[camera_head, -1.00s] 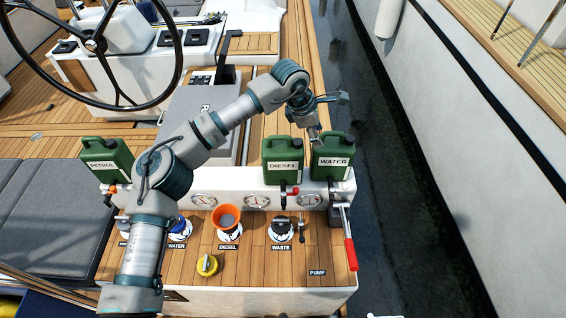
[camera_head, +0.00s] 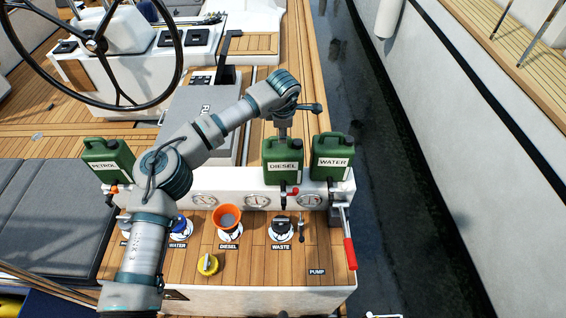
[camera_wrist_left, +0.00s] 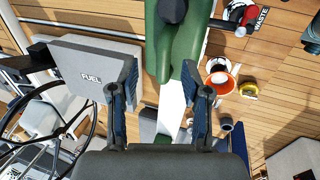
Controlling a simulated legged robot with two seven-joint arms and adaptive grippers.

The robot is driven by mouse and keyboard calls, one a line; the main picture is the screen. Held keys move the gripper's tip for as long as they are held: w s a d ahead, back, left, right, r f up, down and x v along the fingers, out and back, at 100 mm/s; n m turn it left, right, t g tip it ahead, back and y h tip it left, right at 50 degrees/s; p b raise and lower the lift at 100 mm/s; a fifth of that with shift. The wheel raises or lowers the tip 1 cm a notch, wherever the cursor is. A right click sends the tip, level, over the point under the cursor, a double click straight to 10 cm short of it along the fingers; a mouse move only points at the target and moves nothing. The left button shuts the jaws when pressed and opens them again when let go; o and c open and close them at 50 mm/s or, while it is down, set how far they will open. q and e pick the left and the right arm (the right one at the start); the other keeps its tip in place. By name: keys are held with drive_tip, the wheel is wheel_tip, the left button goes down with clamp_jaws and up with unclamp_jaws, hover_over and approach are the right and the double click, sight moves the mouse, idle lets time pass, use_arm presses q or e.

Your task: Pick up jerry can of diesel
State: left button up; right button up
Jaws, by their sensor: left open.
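The green jerry can labelled DIESEL (camera_head: 283,166) stands upright on the white console ledge, between the petrol can and the water can, nearer the water can. My left gripper (camera_head: 283,132) points down just above and behind its top; the fingertips are hard to make out there. In the left wrist view the gripper (camera_wrist_left: 160,76) is open, its two dark fingers apart with nothing gripped. A green can (camera_wrist_left: 178,40) with a dark cap, apparently the diesel can, lies ahead near the right finger; its label is hidden. My right gripper is out of view.
The WATER can (camera_head: 332,163) stands close to the diesel can's right. The PETROL can (camera_head: 107,160) is at the left, near my arm. An orange funnel (camera_head: 227,217), a yellow cap (camera_head: 207,264) and a red-handled lever (camera_head: 350,250) are in front. Open water lies to the right.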

use_arm(q)
drive_tip(key=shift+p+x, duration=0.6)
drive_tip(key=shift+x, duration=2.1)
drive_tip(key=shift+s+d, duration=0.1)
drive_tip(key=shift+s, duration=0.15)
clamp_jaws()
drive_tip(key=shift+w+r, duration=0.1)
